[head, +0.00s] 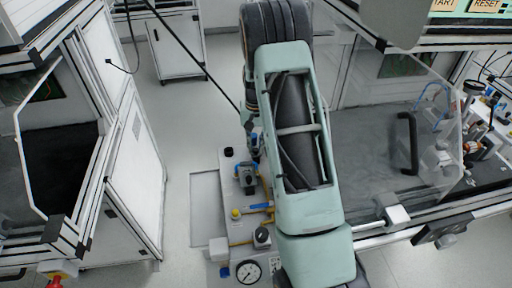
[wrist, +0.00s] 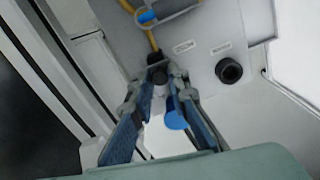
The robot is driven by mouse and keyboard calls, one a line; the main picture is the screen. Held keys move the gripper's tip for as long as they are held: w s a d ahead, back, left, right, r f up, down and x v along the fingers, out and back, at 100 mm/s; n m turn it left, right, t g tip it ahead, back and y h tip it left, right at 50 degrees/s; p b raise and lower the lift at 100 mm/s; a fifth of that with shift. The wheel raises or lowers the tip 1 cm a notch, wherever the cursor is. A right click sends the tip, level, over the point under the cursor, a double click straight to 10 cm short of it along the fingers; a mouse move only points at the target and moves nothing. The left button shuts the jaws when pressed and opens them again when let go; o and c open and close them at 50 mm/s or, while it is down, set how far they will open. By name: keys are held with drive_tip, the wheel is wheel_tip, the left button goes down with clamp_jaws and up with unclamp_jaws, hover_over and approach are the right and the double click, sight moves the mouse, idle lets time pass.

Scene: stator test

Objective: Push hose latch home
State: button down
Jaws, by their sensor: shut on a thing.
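My gripper (wrist: 157,76) reaches over a pale panel (wrist: 205,72) in the wrist view, its two blue fingers converging on a dark fitting (wrist: 157,73) at the end of a yellow hose (wrist: 152,40). The fingers are shut on this fitting. A blue rounded tab (wrist: 175,120) on a pale part lies between the fingers, nearer the palm. I cannot tell which part is the hose latch or how it is seated. In the head view my gripper (head: 254,145) is small and partly hidden by my arm at the panel's far end.
A black round port (wrist: 229,70) lies right of my gripper. In the head view the panel also carries a blue-and-dark valve (head: 247,178), yellow pipework (head: 258,208) and a gauge (head: 249,271).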

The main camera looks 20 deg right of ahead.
sight(256, 149)
drive_tip(key=c, duration=1.8)
unclamp_jaws()
drive_tip(key=shift+w, duration=0.1)
drive_tip(key=shift+c, duration=0.2)
drive_tip(key=shift+r, duration=0.1)
wheel_tip(256, 149, up, 12)
